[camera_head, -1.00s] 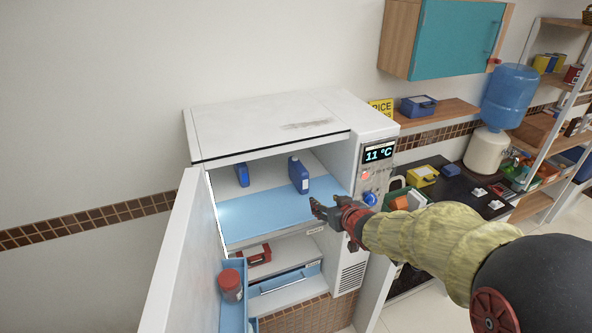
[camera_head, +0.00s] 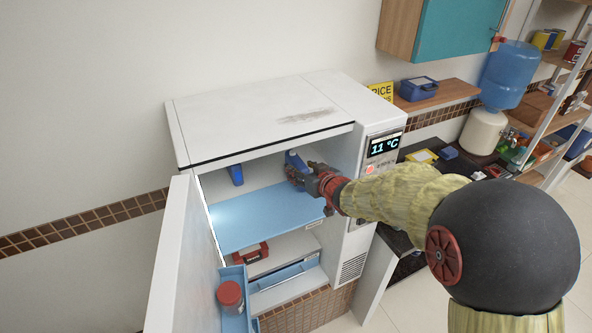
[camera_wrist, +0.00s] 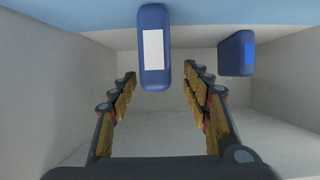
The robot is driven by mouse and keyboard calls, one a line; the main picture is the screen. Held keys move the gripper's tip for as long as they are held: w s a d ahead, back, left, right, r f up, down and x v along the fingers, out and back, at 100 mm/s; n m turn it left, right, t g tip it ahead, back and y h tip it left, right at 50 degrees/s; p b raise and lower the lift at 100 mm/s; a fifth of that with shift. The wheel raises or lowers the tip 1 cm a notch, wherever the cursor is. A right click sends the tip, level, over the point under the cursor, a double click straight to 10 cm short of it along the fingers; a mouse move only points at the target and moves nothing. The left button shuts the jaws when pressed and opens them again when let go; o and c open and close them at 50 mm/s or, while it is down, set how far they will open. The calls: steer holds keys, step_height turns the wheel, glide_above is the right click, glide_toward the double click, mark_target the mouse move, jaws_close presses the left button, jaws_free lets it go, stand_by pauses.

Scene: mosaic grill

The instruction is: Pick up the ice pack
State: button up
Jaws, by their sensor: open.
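One blue ice pack (camera_head: 292,158) stands on the right part of the light-blue shelf (camera_head: 255,222) in the open fridge, partly hidden behind my gripper (camera_head: 290,174). In the wrist view this ice pack (camera_wrist: 153,78), with a white label, lies ahead between my open fingers (camera_wrist: 159,92), with a visible gap on each side. The view looks upside down, with the shelf along the top. A second blue ice pack (camera_head: 236,175) stands farther left on the shelf; it shows at right in the wrist view (camera_wrist: 236,54). My gripper is open and empty.
The fridge door (camera_head: 185,260) stands open at left, with a red-lidded jar (camera_head: 230,296) in its rack. The control panel (camera_head: 383,147) is right of the opening, near my arm. A red item (camera_head: 250,253) sits on the lower level.

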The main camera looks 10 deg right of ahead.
steer(key=x, duration=0.5)
steer(key=shift+w+d, duration=0.1)
steer(key=shift+d, duration=0.1)
jaws_close()
stand_by(0.6)
steer(key=shift+r, duration=0.1)
